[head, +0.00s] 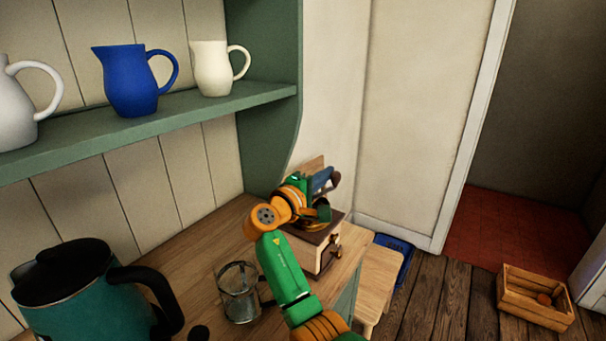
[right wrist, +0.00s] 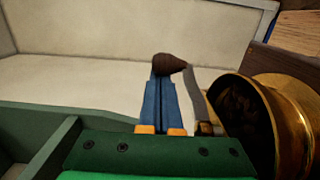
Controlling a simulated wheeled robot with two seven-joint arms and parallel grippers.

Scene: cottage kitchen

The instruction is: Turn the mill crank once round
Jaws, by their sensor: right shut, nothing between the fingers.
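The coffee mill (head: 328,254) stands at the right end of the wooden counter, a wooden box with a small drawer knob on its front. Its brass hopper (right wrist: 247,122) fills the right side of the right wrist view, with dark contents inside. The crank's dark brown knob (right wrist: 169,63) shows at the tips of my right gripper, and its metal arm (right wrist: 196,98) runs down beside the fingers. My right gripper (head: 324,180) is above the mill; its blue fingers (right wrist: 160,95) are shut with nothing between them. Whether they touch the knob is unclear. My left gripper is out of view.
A glass jar (head: 239,292) and a teal kettle (head: 82,297) stand on the counter to the left. Jugs, one of them blue (head: 130,82), stand on the green shelf (head: 190,112) above. A stool (head: 377,279) and a wooden crate (head: 535,297) are on the floor at right.

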